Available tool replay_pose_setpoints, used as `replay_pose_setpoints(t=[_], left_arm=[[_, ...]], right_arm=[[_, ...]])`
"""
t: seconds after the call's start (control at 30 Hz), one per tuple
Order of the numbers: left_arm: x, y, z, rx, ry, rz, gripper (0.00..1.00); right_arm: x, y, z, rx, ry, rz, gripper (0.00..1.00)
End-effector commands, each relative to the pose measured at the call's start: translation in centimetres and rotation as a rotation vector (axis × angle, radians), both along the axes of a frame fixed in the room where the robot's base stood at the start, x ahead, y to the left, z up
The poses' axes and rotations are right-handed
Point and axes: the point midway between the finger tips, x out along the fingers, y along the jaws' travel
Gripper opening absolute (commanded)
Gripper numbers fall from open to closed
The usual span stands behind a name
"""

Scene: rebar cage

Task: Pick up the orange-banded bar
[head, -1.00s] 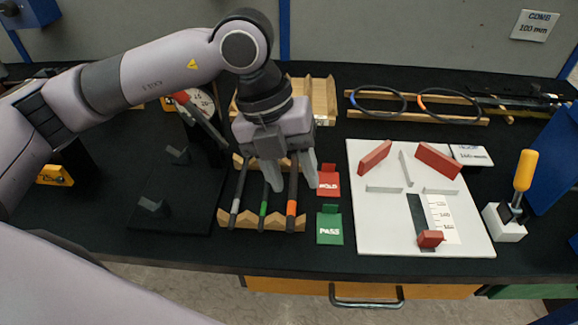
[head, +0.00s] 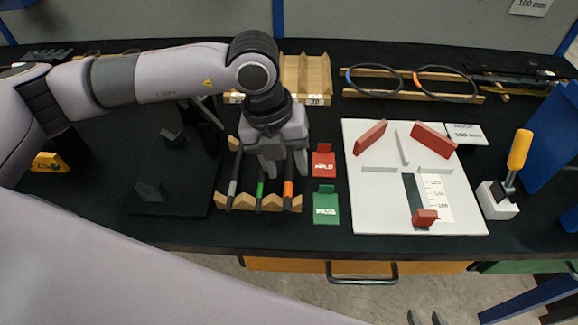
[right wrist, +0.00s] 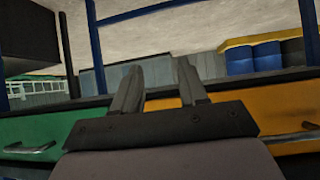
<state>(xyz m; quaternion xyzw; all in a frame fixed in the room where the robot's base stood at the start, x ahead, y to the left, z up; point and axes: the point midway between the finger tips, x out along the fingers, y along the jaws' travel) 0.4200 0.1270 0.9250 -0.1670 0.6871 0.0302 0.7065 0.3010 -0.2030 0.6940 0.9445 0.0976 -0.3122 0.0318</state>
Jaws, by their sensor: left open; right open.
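The orange-banded bar (head: 288,190) is a dark rod with an orange band, lying lengthwise at the right of a notched wooden rack (head: 226,205). A green-banded bar (head: 260,190) and a grey-banded bar (head: 232,188) lie beside it. My left gripper (head: 286,172) is open, pointing down over the rack, its fingers on either side of the orange-banded bar just behind the band. The gripper hides the bar's far part; I cannot tell whether the fingers touch it. My right gripper (right wrist: 160,68) is open and empty, away from the bars; its tips show at the head view's bottom edge (head: 426,318).
Red HOLD (head: 324,165) and green PASS (head: 326,209) blocks stand close right of the rack. A white board (head: 380,210) with red blocks lies further right. A dark plate with upright grey pegs (head: 150,192) is on the left. Drawers (right wrist: 290,115) face my right gripper.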

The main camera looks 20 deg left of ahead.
Motion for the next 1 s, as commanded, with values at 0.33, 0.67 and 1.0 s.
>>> replay_pose_setpoints(t=[0.33,0.67,1.0], left_arm=[[0.0,0.0,0.1,-0.002,-0.001,0.0,0.0],[0.1,0.0,1.2,-0.003,-0.003,0.0,0.0],[0.1,-0.1,8.3,-0.004,-0.008,-0.002,0.0]], right_arm=[[0.0,0.0,0.0,0.0,0.0,0.0,0.43],[0.0,0.0,-0.1,0.0,0.0,0.0,0.43],[0.0,0.0,-0.5,0.0,0.0,0.0,0.43]])
